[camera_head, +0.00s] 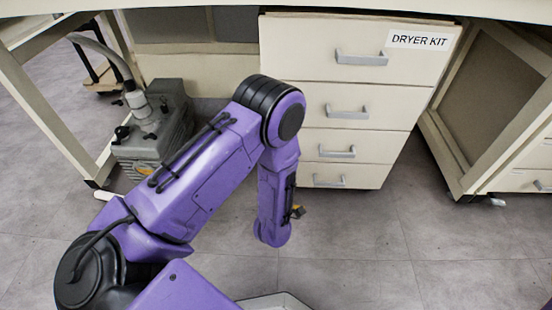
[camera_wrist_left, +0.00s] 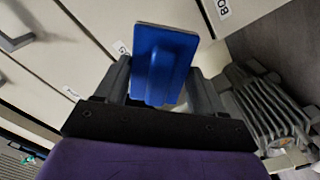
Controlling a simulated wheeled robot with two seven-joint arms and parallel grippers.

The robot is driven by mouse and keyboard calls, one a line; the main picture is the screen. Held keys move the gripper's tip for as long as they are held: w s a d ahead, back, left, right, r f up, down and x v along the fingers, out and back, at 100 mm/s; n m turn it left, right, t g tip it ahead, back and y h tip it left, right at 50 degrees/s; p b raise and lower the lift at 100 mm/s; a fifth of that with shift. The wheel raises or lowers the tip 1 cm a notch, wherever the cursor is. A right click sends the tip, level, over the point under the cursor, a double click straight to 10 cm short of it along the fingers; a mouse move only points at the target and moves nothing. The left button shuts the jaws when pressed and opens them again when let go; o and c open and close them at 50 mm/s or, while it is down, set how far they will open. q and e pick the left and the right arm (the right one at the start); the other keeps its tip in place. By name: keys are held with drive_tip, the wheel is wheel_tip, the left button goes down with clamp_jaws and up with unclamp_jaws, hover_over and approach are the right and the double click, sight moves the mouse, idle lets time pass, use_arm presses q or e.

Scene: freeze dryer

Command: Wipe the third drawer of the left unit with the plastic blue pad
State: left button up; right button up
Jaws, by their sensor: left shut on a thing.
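The left unit (camera_head: 340,95) is a cream cabinet of stacked drawers with grey handles, its top drawer labelled DRYER KIT. The third drawer (camera_head: 375,145) from the top is shut. The blue pad (camera_wrist_left: 166,52), a flat rectangle with a handle below, is between the fingers of my left gripper (camera_wrist_left: 160,88), which is shut on it. In the wrist view, cream drawer fronts (camera_wrist_left: 95,18) with small labels lie behind the pad; whether it touches one I cannot tell. In the head view my left arm hides the pad and most of the gripper. My right gripper is not in view.
A grey pump (camera_head: 150,130) with a hose stands on the floor left of the unit; it also shows in the wrist view (camera_wrist_left: 268,110). Table legs (camera_head: 50,120) stand at the left. Another cabinet (camera_head: 490,110) is at the right. The floor before the drawers is clear.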

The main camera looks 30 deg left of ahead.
use_arm(q)
drive_tip(key=shift+s, duration=0.2)
drive_tip(key=shift+d, duration=0.1)
drive_tip(key=shift+p+v, duration=0.3)
drive_tip(key=shift+v, duration=1.15)
